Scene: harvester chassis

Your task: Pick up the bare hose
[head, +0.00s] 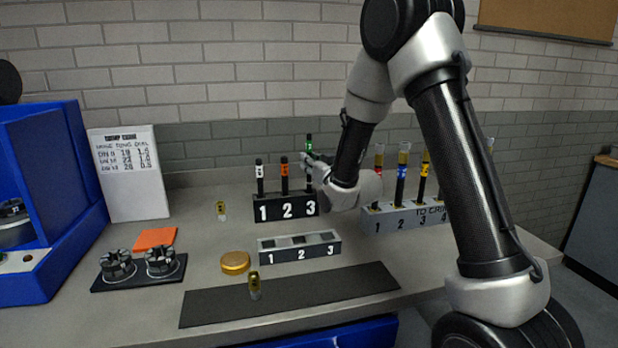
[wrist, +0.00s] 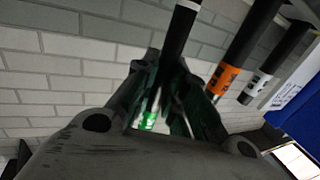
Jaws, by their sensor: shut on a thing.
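The bare hose with a green band (head: 309,143) stands upright over slot 3 of the black numbered rack (head: 268,209). Its top is higher than its neighbours; I cannot tell whether its lower end is still in the slot. My gripper (head: 312,160) is shut on this hose, just below the band. In the wrist view the fingers (wrist: 172,105) close around the black hose with its green band (wrist: 148,120). A white-banded hose (head: 260,177) and an orange-banded hose (head: 284,176) stand in slots 1 and 2.
A grey rack (head: 385,220) at right holds several banded hoses with brass ends, partly behind my arm. An empty grey block (head: 300,247), a gold disc (head: 235,262), small fittings (head: 254,285) and a dark mat (head: 340,290) lie in front. A blue machine (head: 45,200) stands left.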

